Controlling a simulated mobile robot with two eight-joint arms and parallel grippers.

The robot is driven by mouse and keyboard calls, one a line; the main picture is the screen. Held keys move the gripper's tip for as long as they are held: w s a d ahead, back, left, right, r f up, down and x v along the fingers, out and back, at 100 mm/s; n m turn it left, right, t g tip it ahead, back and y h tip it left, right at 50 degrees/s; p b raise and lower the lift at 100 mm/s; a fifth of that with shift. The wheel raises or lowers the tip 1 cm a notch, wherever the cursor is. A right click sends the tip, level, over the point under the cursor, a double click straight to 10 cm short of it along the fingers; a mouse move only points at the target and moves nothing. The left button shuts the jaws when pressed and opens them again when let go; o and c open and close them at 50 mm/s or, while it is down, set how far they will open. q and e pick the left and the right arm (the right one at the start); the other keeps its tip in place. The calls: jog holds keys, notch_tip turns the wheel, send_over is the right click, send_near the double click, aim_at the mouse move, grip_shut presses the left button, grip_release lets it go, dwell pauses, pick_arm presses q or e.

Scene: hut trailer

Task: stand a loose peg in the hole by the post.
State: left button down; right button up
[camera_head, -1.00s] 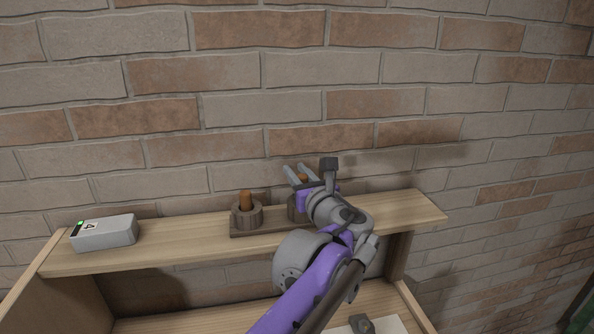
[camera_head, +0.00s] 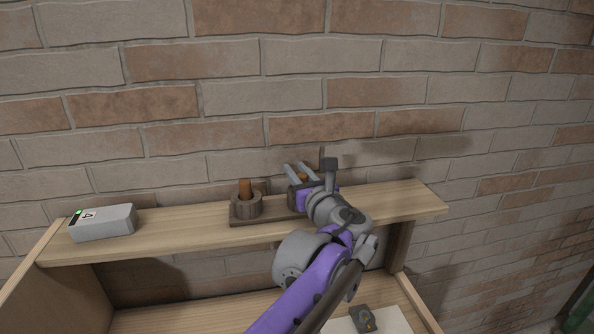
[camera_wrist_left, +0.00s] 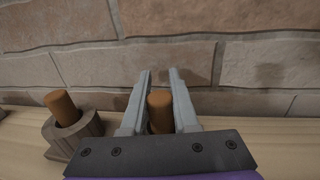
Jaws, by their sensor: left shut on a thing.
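An orange-brown peg (camera_head: 245,188) stands in the left round wooden socket (camera_head: 246,206) on a dark wooden base (camera_head: 266,219). In the left wrist view this peg (camera_wrist_left: 62,108) leans in the picture, inside its socket (camera_wrist_left: 75,137). My left gripper (camera_head: 301,169) is over the right part of the base, close to it, shut on a second peg (camera_head: 303,177). The held peg also shows between the fingers in the left wrist view (camera_wrist_left: 159,108). Its lower end and most of the right socket (camera_head: 293,206) are hidden by my gripper. My right gripper is not in view.
The base stands on a light wooden shelf (camera_head: 190,231) against a brick wall (camera_head: 220,100). A small dark object (camera_head: 363,319) lies on a lower white surface. The shelf between box and base is clear.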

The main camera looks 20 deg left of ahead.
pick_arm(q)
jog(key=c, duration=0.6)
grip_release()
jog(key=b+v, duration=0.1)
jog(key=v, duration=0.9)
jog(key=shift+s+d, duration=0.25)
jog(key=shift+d, duration=0.05)
